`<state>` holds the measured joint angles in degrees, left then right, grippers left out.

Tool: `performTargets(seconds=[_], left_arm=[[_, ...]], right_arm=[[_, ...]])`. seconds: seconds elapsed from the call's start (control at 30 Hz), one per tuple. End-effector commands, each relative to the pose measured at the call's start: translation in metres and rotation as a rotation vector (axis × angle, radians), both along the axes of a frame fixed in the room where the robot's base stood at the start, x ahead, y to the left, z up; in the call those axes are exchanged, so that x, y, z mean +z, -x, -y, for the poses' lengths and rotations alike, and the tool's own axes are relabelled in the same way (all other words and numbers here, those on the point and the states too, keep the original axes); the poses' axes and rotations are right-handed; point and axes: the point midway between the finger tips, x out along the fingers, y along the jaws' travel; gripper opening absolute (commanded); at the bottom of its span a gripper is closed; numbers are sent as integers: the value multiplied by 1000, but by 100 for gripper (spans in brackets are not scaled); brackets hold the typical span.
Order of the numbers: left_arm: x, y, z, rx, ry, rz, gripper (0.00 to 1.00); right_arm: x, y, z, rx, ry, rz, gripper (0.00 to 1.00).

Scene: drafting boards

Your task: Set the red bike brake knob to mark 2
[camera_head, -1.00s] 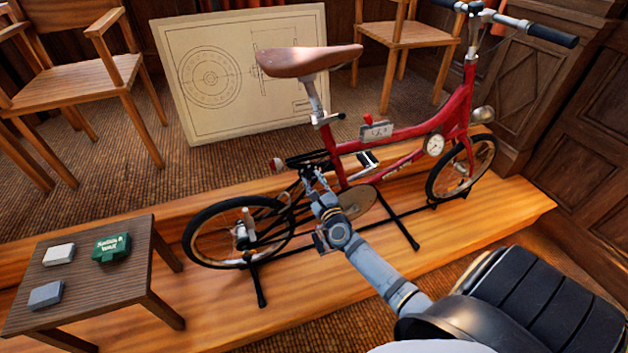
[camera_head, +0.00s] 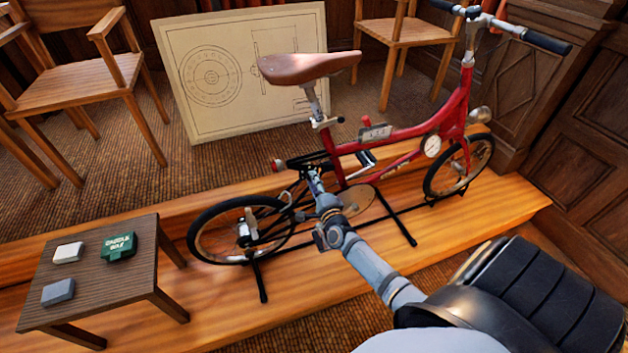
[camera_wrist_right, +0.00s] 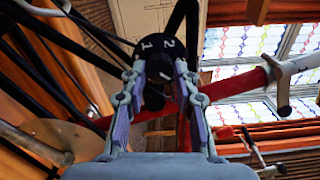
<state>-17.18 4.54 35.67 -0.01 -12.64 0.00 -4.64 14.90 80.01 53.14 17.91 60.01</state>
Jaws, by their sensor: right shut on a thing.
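The red bike (camera_head: 397,137) stands on a black stand on the wooden platform. In the right wrist view a dark round dial plate (camera_wrist_right: 157,46) shows the white marks 1 and 2, with 2 to the right of 1. The dark brake knob (camera_wrist_right: 158,68) sits just below these marks, between my fingertips. My right gripper (camera_wrist_right: 159,84) is shut on the knob. I cannot tell surely which mark the knob points to. In the head view my right gripper (camera_head: 311,172) reaches the bike frame below the saddle and hides the knob. My left gripper is not in view.
The saddle (camera_head: 308,66) is above my gripper, and the rear wheel (camera_head: 241,230) is to its left. A small table (camera_head: 105,290) with a green tin (camera_head: 119,247) and two small blocks stands at left. A drawing board (camera_head: 250,110) and chairs stand behind.

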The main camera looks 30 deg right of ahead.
Motion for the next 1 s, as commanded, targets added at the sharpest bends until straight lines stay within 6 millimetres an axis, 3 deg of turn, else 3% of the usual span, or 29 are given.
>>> performTargets(seconds=[1.0], left_arm=[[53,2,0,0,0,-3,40]], right_arm=[[1,1,0,2,934,-229,0]])
